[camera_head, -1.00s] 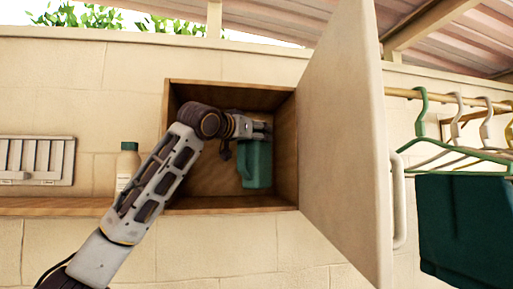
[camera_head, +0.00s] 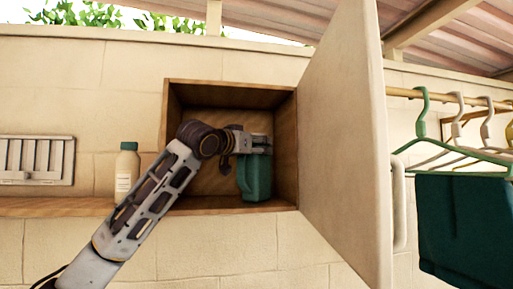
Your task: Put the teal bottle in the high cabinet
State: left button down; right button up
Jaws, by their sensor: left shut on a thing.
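The teal bottle (camera_head: 257,178) is upright inside the high cabinet (camera_head: 230,203), in its right half. Its base appears at or very near the cabinet floor; I cannot tell if it touches. My left gripper (camera_head: 258,146) reaches into the cabinet from the left and is shut on the bottle's top, which the fingers partly hide. The cabinet door (camera_head: 345,140) stands wide open on the right side. My right gripper does not show.
A rail with hangers (camera_head: 425,110) and a dark green cloth (camera_head: 465,225) is right of the door. A vent (camera_head: 36,160) is on the left wall.

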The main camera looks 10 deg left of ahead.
pick_arm(q)
jog(key=c, duration=1)
grip_release()
jog(key=o, duration=0.4)
jog(key=shift+o, duration=0.2)
jog(key=shift+s+r, duration=0.1)
jog(key=b+v, duration=0.4)
jog(key=v, duration=0.8)
